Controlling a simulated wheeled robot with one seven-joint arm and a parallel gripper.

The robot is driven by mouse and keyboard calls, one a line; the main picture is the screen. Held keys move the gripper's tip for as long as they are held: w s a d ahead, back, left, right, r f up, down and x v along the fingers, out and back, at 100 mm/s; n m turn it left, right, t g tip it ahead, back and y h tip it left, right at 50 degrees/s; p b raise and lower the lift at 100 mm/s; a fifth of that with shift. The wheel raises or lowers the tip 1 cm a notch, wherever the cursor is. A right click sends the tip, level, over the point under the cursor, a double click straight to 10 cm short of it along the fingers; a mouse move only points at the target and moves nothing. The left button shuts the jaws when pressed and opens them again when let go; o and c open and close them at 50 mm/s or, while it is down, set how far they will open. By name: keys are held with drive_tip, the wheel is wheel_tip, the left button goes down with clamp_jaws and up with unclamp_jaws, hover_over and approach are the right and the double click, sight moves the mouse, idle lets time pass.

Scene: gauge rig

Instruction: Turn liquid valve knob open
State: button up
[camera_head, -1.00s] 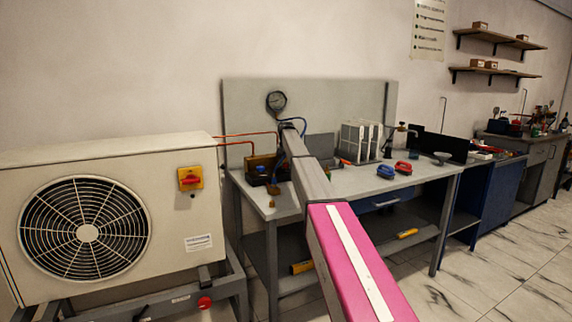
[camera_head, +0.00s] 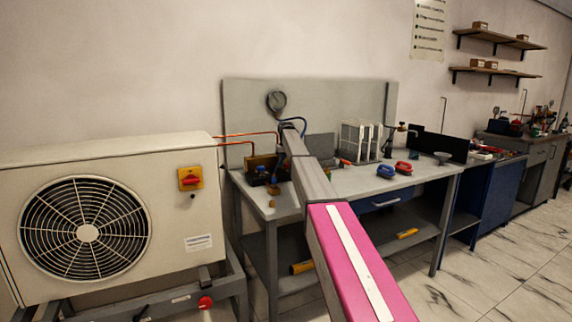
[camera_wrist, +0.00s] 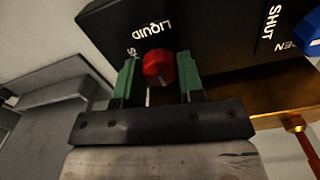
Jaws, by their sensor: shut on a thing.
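The red liquid valve knob (camera_wrist: 158,67) sits on a black block (camera_wrist: 215,35) marked "LIQUID" in the wrist view. Part of a second label beside the knob is hidden by a finger. A pale mark shows on the knob, pointing toward my palm. My gripper (camera_wrist: 157,76) has a green finger on each side of the knob and is shut on it. In the head view, my arm covers the gripper and the knob.
A blue knob (camera_wrist: 309,35) stands right of the red one, by "SHUT" lettering. Brass pipework (camera_wrist: 278,118) runs below the block. In the head view, a gauge (camera_head: 276,101) is above the bench (camera_head: 350,182); a fan unit (camera_head: 110,230) stands left.

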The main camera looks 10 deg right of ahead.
drive_tip(key=o, duration=0.9)
drive_tip(key=shift+r, duration=0.1)
wheel_tip(320, 180, up, 11)
drive_tip(key=shift+f, duration=0.2)
